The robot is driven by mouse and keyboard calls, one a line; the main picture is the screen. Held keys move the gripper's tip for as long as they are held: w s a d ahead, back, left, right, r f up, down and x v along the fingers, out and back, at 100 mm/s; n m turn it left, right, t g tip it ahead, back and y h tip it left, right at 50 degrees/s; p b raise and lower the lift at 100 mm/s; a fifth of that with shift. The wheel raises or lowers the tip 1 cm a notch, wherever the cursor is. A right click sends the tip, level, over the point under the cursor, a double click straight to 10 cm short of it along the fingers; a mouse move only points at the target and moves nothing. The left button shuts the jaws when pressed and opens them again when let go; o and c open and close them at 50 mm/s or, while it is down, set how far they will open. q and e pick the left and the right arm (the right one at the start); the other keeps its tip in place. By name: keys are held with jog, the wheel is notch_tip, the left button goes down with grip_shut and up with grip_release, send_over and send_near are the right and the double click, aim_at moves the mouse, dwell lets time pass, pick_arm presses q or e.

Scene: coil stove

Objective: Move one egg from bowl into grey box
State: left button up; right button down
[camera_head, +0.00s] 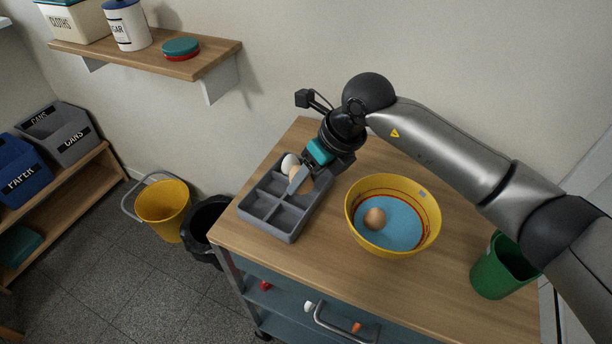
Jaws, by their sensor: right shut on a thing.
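The grey box (271,234) is a divided tray on the wooden cart top. A white egg (289,163) sits at its far compartment. My right gripper (300,183) is over the box's far right part, shut on a brown egg (305,184). The fingers partly hide this egg, and I cannot tell whether it touches the compartment floor. The yellow bowl (433,235), blue inside, stands to the right and holds a brown egg (374,218). My left gripper is not in view.
A green bin (490,273) stands at the cart's right end. A yellow bucket (163,211) and a black bin (204,222) are on the floor to the left. The cart top (320,262) is clear in front of the bowl. A wall shelf (200,62) is at upper left.

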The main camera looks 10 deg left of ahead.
jog(key=shift+f+b, duration=0.85)
jog(key=shift+f, duration=0.25)
dwell(0.3)
jog(key=shift+c, duration=1.1)
grip_release()
jog(key=shift+d+r, duration=0.15)
jog(key=p+v, duration=0.2)
jog(key=v, duration=1.3)
